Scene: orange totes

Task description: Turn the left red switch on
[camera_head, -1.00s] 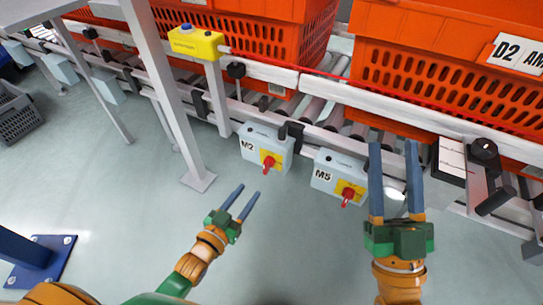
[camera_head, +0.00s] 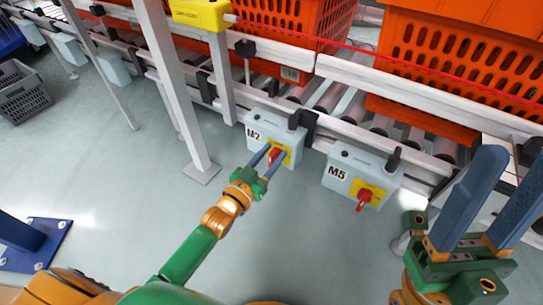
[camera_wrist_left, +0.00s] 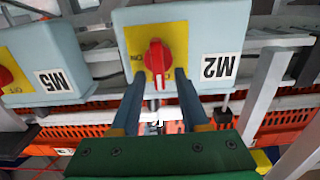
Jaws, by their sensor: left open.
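The left red switch (camera_head: 274,157) sits on a yellow plate on the front of the grey M2 box (camera_head: 258,127). In the left wrist view, upside down, the switch (camera_wrist_left: 158,57) has its handle roughly vertical in the picture. My left gripper (camera_head: 275,151) is open at the M2 box, its blue fingers on either side of the switch handle, partly hiding it in the head view. Contact with the handle cannot be told. My right gripper (camera_head: 515,165) is open and empty at the right, in front of the rail.
The M5 box (camera_head: 348,168) with its own red switch (camera_head: 364,197) stands to the right of M2. Orange totes (camera_head: 455,60) rest on the roller conveyor behind. A grey post (camera_head: 172,80) stands left of M2.

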